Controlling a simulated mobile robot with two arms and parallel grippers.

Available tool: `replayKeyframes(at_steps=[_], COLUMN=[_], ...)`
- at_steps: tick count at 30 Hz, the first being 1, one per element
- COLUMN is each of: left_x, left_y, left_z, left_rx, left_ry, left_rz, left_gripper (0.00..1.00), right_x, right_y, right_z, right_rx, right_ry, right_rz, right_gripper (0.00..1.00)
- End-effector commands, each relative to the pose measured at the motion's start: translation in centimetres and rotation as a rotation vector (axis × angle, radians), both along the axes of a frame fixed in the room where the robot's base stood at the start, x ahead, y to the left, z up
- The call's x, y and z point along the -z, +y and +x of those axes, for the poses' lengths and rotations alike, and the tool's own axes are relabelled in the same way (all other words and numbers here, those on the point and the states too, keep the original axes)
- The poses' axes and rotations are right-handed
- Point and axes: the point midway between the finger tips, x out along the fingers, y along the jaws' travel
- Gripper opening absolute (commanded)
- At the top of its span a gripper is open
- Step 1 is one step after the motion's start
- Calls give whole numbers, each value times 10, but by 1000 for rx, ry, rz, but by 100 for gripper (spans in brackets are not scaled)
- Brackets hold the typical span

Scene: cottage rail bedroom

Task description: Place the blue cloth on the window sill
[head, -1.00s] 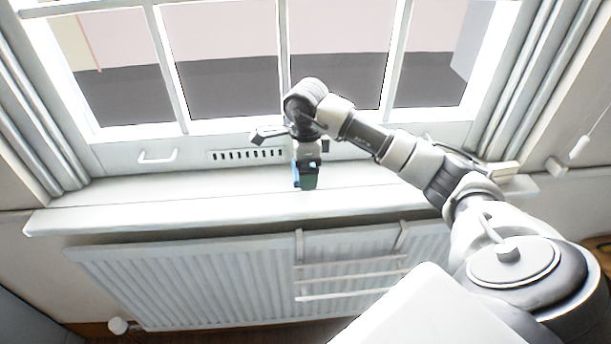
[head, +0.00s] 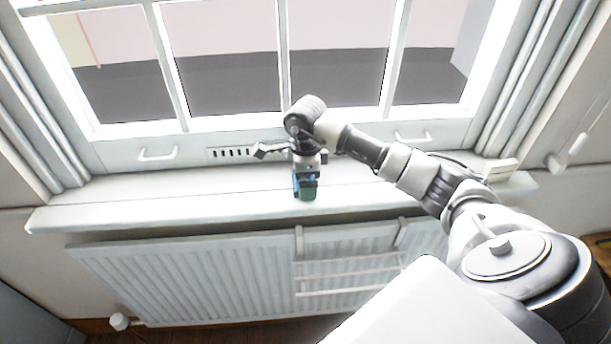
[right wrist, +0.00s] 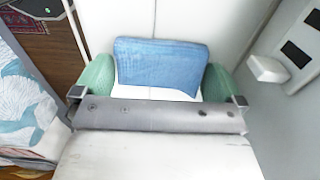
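The blue cloth (right wrist: 165,65) is a folded pad between the green fingertips of my right gripper (right wrist: 160,80) in the right wrist view. It fills the gap and meets both fingers, so the gripper is shut on it. In the head view the cloth (head: 297,187) shows as a small blue patch beside the green fingertip of my right gripper (head: 305,190), mostly hidden. The gripper points down over the white window sill (head: 130,206), near its front edge around the middle. Whether the cloth touches the sill I cannot tell. My left gripper is not in view.
A white radiator (head: 180,275) with a rail rack (head: 350,268) hangs below the sill. The window frame with a handle (head: 158,155) and a vent (head: 230,153) stands behind. A small pale object (head: 500,170) is at the sill's right end. The left sill is clear.

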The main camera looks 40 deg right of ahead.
Motion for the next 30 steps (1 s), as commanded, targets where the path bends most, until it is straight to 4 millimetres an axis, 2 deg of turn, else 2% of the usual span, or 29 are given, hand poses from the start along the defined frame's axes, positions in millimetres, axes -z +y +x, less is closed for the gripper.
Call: replayKeyframes(at_steps=[3, 5, 15, 21, 30], left_x=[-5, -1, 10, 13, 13], left_y=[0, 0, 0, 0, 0], left_z=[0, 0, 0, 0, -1], left_rx=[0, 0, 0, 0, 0], left_ry=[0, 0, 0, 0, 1], left_rz=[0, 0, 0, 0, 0], left_gripper=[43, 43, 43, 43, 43], right_x=[-5, -10, -80, -112, -123], right_y=[0, 0, -1, 0, 0], right_z=[0, 1, 1, 1, 0], right_rx=[0, 0, 0, 0, 0], right_ry=[1, -3, -6, -3, 1], right_rz=[1, -1, -1, 1, 1], right_gripper=[100, 100, 100, 100, 100])
